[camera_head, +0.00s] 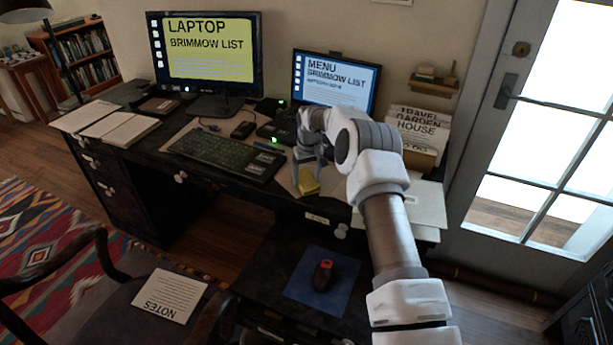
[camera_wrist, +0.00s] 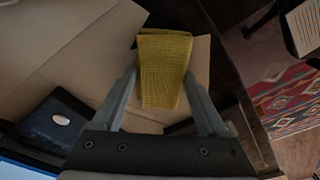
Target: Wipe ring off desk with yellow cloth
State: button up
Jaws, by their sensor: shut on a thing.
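The yellow cloth (camera_head: 308,182) is at the front edge of the dark desk (camera_head: 230,181), over tan paper or folders. My gripper (camera_head: 307,172) is above it, with the fingers pointing down. In the wrist view the folded, textured cloth (camera_wrist: 163,70) sits between the two fingertips of my gripper (camera_wrist: 160,88), and the fingers are shut on it. I cannot tell whether the cloth touches the surface below. No ring mark shows in either view; my arm and the papers hide part of the desk.
A keyboard (camera_head: 222,154) lies left of my gripper. Two monitors (camera_head: 207,50) (camera_head: 335,82) stand behind. Upright folders (camera_head: 417,128) stand at the right.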

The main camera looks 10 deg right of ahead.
aim_at(318, 183)
jog(key=shift+d, duration=0.1)
jog(key=shift+s+d, duration=0.6)
jog(key=shift+d, duration=0.2)
jog(key=shift+s+d, duration=0.55)
jog(key=shift+d, duration=0.25)
jog(key=shift+f, duration=0.2)
jog(key=shift+w+a+f+b, duration=0.15)
jog(key=shift+w+a, duration=0.15)
jog(key=shift+a, duration=0.25)
jog(key=shift+w+a+r+b, duration=0.1)
jog(key=shift+w+a+b, duration=0.1)
jog(key=shift+w+a, duration=0.25)
jog(key=shift+w+a+f+b, duration=0.1)
jog(key=shift+w+a+b, duration=0.1)
jog(key=shift+a, duration=0.4)
jog(key=shift+w+a, duration=0.1)
jog(key=shift+a, duration=0.25)
jog(key=shift+w+d+r+p, duration=0.15)
jog(key=shift+r+p, duration=0.65)
jog(key=shift+r, duration=0.75)
jog(key=shift+s+d+r+p, duration=0.1)
jog(key=shift+r+p, duration=0.7)
jog(key=shift+r, duration=0.7)
